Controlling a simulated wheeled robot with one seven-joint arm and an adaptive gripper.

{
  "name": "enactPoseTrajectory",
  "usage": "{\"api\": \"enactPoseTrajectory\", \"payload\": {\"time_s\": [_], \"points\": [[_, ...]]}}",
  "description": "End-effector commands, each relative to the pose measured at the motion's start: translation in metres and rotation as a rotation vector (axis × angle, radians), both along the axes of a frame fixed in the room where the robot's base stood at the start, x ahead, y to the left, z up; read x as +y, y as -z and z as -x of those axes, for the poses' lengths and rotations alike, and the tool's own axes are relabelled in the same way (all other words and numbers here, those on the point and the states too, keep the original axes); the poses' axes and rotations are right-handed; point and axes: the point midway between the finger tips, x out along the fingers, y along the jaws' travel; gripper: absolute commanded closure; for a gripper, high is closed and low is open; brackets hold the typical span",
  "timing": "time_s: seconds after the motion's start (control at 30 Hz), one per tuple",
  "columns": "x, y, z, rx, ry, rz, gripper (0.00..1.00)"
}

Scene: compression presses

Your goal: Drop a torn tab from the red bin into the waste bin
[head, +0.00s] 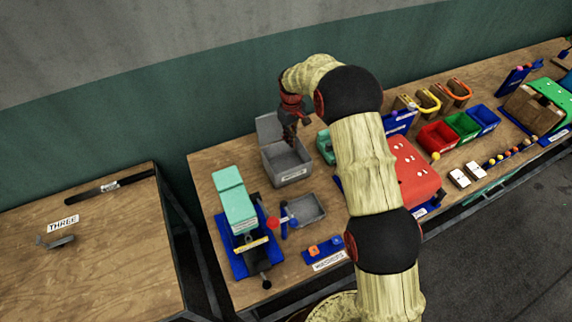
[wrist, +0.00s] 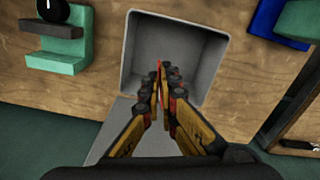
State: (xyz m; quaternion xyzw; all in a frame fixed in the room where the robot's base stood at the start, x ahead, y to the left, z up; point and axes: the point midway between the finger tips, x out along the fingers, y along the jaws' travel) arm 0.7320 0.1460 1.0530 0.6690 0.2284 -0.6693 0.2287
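The grey waste bin (head: 271,166) stands near the back of the table with its lid raised; its label is too small to read. In the wrist view the bin (wrist: 206,55) is open below my gripper, and the inside that shows looks empty. My gripper (head: 289,138) points down over it. In the wrist view my gripper's fingers (wrist: 163,72) are nearly together, with a thin red-orange sliver, apparently a torn tab (wrist: 159,67), between the tips. The red bin (head: 437,137) is on the right, beside green and blue ones; its contents are unclear.
A teal press (head: 235,200) on a blue base and a grey tray (head: 307,209) stand in front of the waste bin. A red box (head: 413,175) lies right of my arm. A teal holder (wrist: 58,50) is beside the bin.

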Motion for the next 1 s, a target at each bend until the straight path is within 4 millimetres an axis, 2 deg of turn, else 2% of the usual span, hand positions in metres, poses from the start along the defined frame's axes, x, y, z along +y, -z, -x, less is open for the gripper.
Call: {"api": "enactPoseTrajectory", "payload": {"time_s": [0.43, 0.77, 0.87, 1.0], "points": [[0.0, 0.0, 0.0, 0.0, 0.0, 0.0, 0.74], [0.0, -0.002, 0.0, 0.0, 0.0, 0.0, 0.74], [0.0, -0.011, -0.001, -0.001, 0.0, 0.0, 0.74], [0.0, -0.035, -0.001, -0.004, 0.0, 0.0, 0.74]]}}
